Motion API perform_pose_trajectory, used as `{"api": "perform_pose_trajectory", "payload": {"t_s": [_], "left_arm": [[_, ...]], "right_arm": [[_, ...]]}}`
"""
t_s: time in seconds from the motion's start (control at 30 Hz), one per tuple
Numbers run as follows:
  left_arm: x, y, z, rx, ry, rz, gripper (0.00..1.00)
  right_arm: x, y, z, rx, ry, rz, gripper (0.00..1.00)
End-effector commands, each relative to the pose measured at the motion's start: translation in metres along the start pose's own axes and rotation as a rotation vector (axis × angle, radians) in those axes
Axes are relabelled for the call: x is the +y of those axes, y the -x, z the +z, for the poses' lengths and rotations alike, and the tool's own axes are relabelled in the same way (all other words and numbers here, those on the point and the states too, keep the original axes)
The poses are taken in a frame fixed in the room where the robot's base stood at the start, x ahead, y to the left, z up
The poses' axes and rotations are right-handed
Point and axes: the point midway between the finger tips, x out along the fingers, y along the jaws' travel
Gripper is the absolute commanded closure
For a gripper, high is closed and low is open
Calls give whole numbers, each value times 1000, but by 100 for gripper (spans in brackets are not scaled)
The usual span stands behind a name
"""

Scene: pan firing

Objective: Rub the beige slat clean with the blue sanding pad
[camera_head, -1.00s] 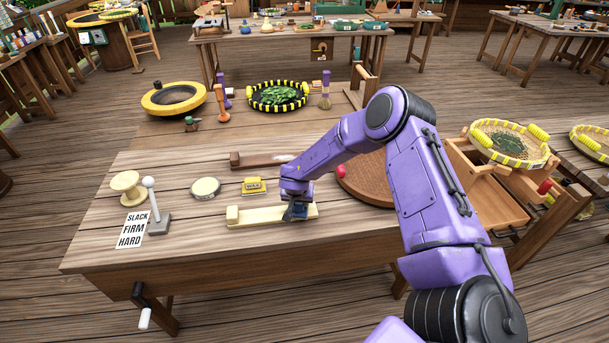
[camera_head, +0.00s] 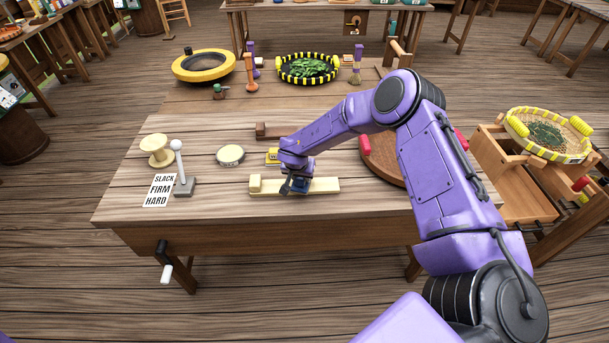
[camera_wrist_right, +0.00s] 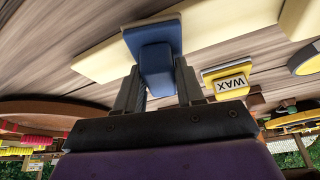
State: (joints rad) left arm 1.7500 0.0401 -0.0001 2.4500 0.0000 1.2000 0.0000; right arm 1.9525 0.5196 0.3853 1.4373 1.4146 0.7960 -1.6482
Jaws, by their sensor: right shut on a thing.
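The beige slat (camera_head: 325,185) lies flat on the wooden workbench, with a raised block at its left end. It also shows in the right wrist view (camera_wrist_right: 100,62). My right gripper (camera_head: 297,187) is over the middle of the slat and shut on the blue sanding pad (camera_wrist_right: 155,50). The pad's face is against or just over the slat; I cannot tell whether it touches. In the head view the gripper mostly hides the pad. My left gripper is not in view.
A yellow wax block (camera_wrist_right: 228,84) sits just behind the slat. A round pale tin (camera_head: 230,155), a spool (camera_head: 157,149) and a lever on a grey base (camera_head: 184,185) stand to the left. A round brown board (camera_head: 382,160) lies to the right.

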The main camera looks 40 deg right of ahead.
Motion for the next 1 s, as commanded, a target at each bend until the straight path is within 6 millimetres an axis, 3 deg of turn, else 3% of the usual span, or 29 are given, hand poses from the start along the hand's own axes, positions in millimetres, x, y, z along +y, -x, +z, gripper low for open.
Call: {"api": "perform_pose_trajectory", "payload": {"t_s": [0.13, 0.6, 1.0], "left_arm": [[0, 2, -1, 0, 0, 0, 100], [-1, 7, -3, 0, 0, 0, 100], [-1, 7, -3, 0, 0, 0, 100]], "right_arm": [[1, 5, -1, -3, 0, 1, 100], [0, 52, -23, -2, -2, -1, 100], [0, 57, -25, -1, 0, 0, 100]]}}
